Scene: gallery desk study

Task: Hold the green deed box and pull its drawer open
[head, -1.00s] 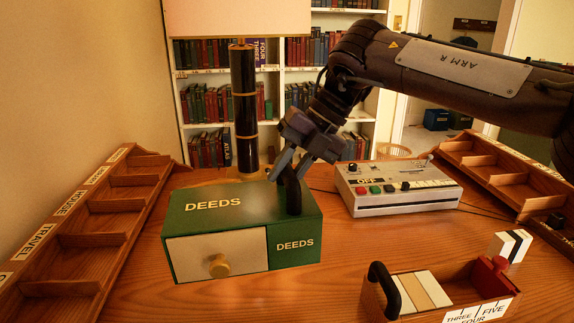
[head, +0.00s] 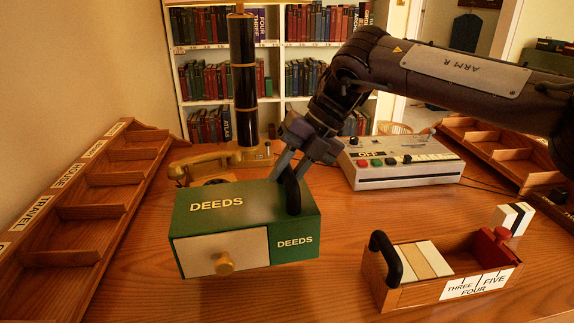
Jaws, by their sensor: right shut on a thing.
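The green deed box (head: 240,197) stands on the wooden desk, lettered "DEEDS" on its top and front. Its pale drawer front (head: 200,255) with a round brass knob (head: 224,264) is closed flush at the left of the front face. A black upright handle (head: 292,192) rises from the right side of the box's top. My right gripper (head: 284,172) comes down from above and is shut on this handle; its fingertips are partly hidden. My left gripper is not in view.
A wooden tray (head: 385,294) with a black handle and striped blocks sits at front right. A white machine (head: 410,175) with buttons stands behind it. A brass telephone (head: 208,163) and lamp column (head: 244,85) stand behind the box. Compartmented racks (head: 85,215) flank both sides. Desk is clear before the box.

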